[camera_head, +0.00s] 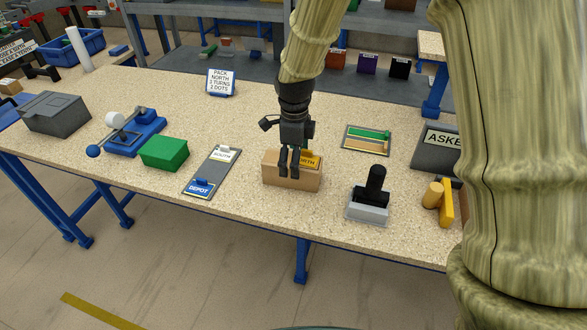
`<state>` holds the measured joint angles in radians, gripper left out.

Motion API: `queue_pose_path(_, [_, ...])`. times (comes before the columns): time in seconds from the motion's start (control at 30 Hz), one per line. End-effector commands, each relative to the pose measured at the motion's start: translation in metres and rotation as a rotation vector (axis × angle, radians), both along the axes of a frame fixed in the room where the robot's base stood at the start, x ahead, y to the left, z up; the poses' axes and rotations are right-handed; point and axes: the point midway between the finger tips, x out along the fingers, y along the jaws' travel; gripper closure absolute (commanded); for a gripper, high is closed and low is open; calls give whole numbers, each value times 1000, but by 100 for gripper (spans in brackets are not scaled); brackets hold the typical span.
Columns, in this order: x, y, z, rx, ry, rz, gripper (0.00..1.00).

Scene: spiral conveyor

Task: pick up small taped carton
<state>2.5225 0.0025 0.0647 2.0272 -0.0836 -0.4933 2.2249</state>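A small brown carton (307,179) sits on the speckled workbench (245,120), near the middle of its front part. No tape can be made out on it at this size. My dark gripper (289,176) points down at the carton, its two fingertips overlapping the carton's left and middle part in the picture. A narrow gap shows between the fingers. Whether they touch or clasp the carton cannot be told. A yellow card (311,161) lettered like "NORTH" shows just behind the carton, partly hidden by it and the gripper.
Left of the carton lie a grey board (222,164) with a blue "DEPOT" label, a green box (164,152) and a blue tape device (137,131). Right are a black-handled stamp (375,187), a green-and-tan tray (368,138) and yellow pieces (445,203). A sign (220,82) stands behind.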

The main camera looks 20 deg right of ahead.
Motion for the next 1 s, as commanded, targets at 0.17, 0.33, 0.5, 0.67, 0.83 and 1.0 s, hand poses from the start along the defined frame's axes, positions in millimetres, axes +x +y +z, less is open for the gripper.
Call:
queue_pose_path(0.17, [4,0,-10,0,6,1,11])
queue_pose_path(0.33, [5,0,-24,0,4,1,11])
queue_pose_path(0.5, [9,0,-43,0,7,3,11])
queue_pose_path(0.67, [10,0,-54,-1,5,3,11])
queue_pose_path(0.83, [10,0,-57,0,4,2,11])
queue_pose_path(1.0, [9,0,-56,0,4,3,14])
